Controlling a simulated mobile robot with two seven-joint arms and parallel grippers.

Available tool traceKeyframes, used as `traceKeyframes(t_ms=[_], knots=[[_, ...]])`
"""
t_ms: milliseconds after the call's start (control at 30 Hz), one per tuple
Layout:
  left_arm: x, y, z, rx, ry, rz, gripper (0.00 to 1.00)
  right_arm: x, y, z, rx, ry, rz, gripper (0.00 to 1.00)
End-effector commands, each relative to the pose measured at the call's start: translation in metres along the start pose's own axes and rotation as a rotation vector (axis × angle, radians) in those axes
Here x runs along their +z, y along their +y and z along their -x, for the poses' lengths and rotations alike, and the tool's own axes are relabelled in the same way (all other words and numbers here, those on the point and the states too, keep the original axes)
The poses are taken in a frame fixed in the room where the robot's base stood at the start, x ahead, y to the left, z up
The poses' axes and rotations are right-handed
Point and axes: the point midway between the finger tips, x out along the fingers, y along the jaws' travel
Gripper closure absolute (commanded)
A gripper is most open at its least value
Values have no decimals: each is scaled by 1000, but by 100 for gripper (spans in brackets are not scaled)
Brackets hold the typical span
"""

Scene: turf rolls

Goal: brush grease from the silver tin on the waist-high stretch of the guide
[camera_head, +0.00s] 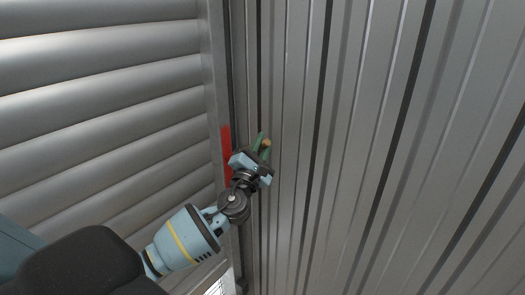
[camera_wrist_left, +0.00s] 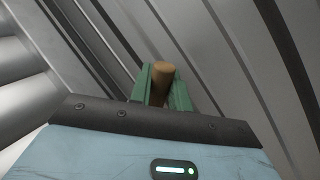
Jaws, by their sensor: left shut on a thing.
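My left gripper (camera_head: 263,144) is shut on a round tan wooden handle (camera_head: 266,143), likely the brush's. In the left wrist view the handle (camera_wrist_left: 162,72) stands between the two green fingers (camera_wrist_left: 179,92). Its other end and any bristles are hidden. The guide (camera_head: 213,80) is the upright metal rail along the shutter's edge. A red stretch (camera_head: 227,147) shows on it, just left of the gripper and partly behind it. I cannot tell whether the brush touches anything. The silver tin and my right gripper are not in view.
A grey slatted roller shutter (camera_head: 100,90) fills the left side. A ribbed metal wall (camera_head: 400,130) fills the right side, close behind the gripper. A small bright gap (camera_head: 220,286) shows low by the shutter's edge.

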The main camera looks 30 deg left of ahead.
Motion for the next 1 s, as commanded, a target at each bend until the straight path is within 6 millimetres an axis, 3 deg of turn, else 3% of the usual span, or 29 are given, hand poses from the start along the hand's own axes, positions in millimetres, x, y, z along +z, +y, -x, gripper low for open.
traceKeyframes(t_ms=[1000], knots=[[29,36,-19,3,-1,-2,100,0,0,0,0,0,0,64]])
